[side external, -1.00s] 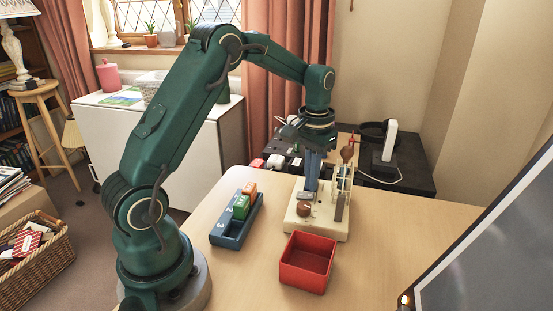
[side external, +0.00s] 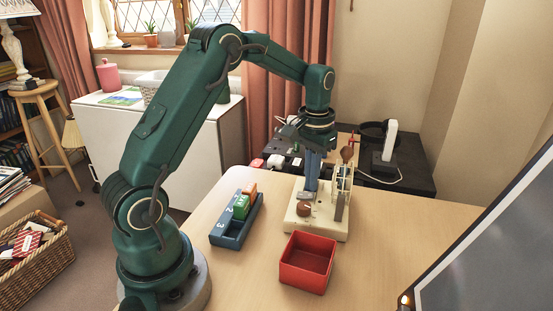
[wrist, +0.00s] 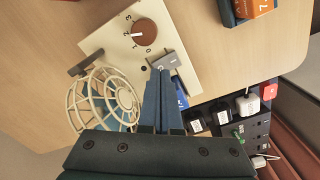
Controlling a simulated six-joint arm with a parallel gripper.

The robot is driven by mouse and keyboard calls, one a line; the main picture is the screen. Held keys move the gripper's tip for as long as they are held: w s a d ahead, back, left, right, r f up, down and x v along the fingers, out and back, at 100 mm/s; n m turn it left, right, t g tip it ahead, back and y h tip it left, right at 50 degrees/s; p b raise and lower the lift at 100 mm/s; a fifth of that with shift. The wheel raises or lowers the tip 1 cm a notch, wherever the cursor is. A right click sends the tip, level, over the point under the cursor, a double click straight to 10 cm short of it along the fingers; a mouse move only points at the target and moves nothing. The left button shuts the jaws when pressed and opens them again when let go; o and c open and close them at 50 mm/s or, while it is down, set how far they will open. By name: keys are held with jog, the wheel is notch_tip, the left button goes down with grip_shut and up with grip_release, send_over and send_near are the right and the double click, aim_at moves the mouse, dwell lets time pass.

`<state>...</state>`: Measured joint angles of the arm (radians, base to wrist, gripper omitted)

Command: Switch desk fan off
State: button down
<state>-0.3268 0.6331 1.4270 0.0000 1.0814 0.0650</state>
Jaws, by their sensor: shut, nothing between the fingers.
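The desk fan has a cream base (side external: 325,227) on the table, with its round cage edge-on in the side view (side external: 343,190); the wrist view shows the cage (wrist: 104,98) below the base. A brown knob (wrist: 145,32) on the base has a white mark that appears to point at 2, on a dial marked 0 to 3. The knob also shows in the side view (side external: 304,209). A grey block (wrist: 165,62) sits beside the knob. My gripper (wrist: 161,74) is shut and empty, fingers pointing down, with tips at the grey block. Whether they touch it is unclear.
A red open box (side external: 307,262) stands in front of the fan. A blue numbered tray (side external: 236,228) with a green and an orange block lies to the left. A dark table (side external: 410,178) with a power strip and devices is behind.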

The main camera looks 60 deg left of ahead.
aim_at(311, 195)
jog(key=shift+f, duration=0.95)
dwell(0.6)
jog(key=shift+r, duration=3.55)
